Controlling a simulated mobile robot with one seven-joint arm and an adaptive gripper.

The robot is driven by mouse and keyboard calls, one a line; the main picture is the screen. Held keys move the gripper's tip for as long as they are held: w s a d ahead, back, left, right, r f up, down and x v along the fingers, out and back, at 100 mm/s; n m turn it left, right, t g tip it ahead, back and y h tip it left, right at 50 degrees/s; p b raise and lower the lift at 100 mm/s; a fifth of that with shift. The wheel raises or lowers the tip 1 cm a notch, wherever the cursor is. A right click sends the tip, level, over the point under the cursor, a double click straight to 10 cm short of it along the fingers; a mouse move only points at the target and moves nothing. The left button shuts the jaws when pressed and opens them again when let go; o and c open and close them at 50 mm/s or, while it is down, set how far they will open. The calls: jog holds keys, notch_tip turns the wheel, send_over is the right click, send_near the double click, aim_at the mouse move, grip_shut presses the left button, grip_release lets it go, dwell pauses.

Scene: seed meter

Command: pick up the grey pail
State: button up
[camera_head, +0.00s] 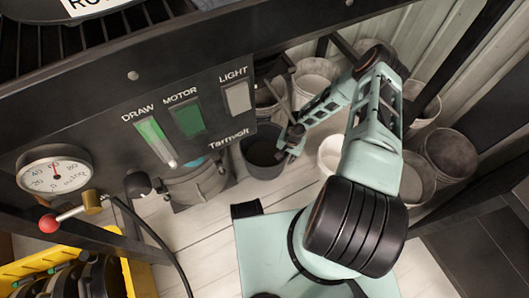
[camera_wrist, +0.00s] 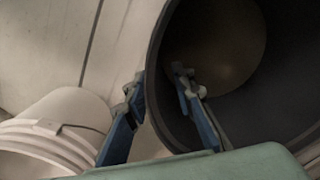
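The dark grey pail (camera_head: 262,168) stands upright on the pale floor, beyond the black machine panel, and looks empty. In the wrist view its open mouth and inner wall (camera_wrist: 280,85) fill the right side. My gripper (camera_head: 289,150) is at the pail's right rim. In the wrist view my gripper (camera_wrist: 158,88) straddles that rim, one finger inside the pail and the other outside. The fingers are apart; a gap shows between the inner finger and the rim. The outer finger looks close to the rim, but I cannot tell whether it touches.
A white pail (camera_head: 329,153) stands just right of my gripper; it also shows in the wrist view (camera_wrist: 62,118). Several other grey pails (camera_head: 450,152) stand behind and right of my arm. The machine panel (camera_head: 120,90) and a yellow crate (camera_head: 140,278) are at left.

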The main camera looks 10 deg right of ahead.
jog(key=shift+f, duration=0.6)
grip_shut()
